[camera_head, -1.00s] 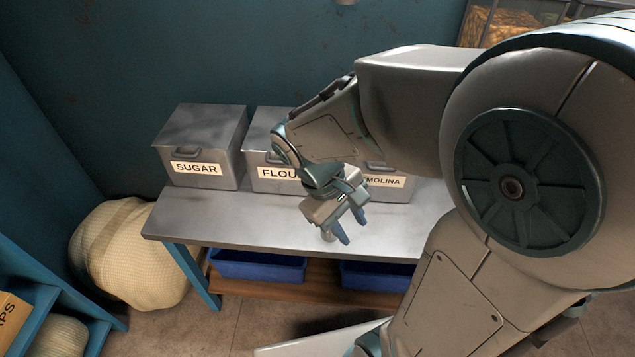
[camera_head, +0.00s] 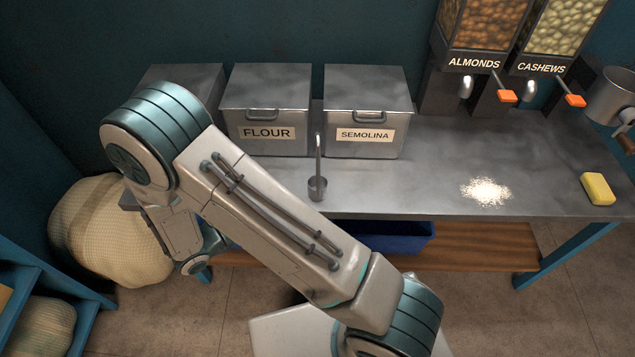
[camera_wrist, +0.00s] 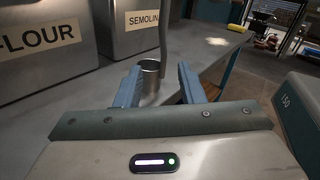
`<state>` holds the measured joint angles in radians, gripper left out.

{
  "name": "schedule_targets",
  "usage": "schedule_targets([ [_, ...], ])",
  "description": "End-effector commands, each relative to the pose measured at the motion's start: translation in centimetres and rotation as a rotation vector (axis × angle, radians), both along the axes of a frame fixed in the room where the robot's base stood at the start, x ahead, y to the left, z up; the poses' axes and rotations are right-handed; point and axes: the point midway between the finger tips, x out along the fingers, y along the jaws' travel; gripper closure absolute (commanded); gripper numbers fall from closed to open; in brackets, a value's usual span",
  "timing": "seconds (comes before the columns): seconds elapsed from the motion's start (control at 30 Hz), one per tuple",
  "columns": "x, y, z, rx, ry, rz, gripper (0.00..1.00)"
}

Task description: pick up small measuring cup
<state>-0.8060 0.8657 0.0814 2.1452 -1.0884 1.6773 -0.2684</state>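The small measuring cup (camera_head: 317,188) is a grey metal cup with a long upright handle. It stands on the metal table in front of the gap between the flour and semolina bins. In the wrist view the cup (camera_wrist: 150,68) shows between the tips of my two blue fingers, nearer the left one. My gripper (camera_wrist: 159,70) is open. I cannot tell whether a finger touches the cup. In the head view my arm hides the gripper.
The flour bin (camera_head: 266,110) and semolina bin (camera_head: 367,112) stand behind the cup. Almond and cashew dispensers (camera_head: 475,62) stand at the back right.

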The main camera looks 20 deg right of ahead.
Motion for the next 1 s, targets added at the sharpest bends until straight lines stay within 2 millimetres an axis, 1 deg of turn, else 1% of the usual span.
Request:
schedule_targets([
  [0.07, 0.2, -0.2, -0.3, -0.015, 0.005, 0.013, 0.65],
  [0.13, 0.6, -1.1, -0.2, -0.018, 0.007, 0.015, 0.65],
  [0.4, 2.4, -6.0, -0.2, -0.015, 0.007, 0.013, 0.65],
  [0.5, 2.9, -7.1, -0.2, -0.015, 0.005, 0.013, 0.65],
  [0.67, 3.2, -8.0, -0.3, -0.014, 0.005, 0.014, 0.65],
  [0.77, 3.3, -9.3, -0.4, -0.015, 0.008, 0.011, 0.65],
  [0.9, 3.7, -11.5, -0.5, -0.015, 0.006, 0.011, 0.65],
  [1.0, 4.2, -12.5, -0.5, -0.013, 0.004, 0.013, 0.65],
])
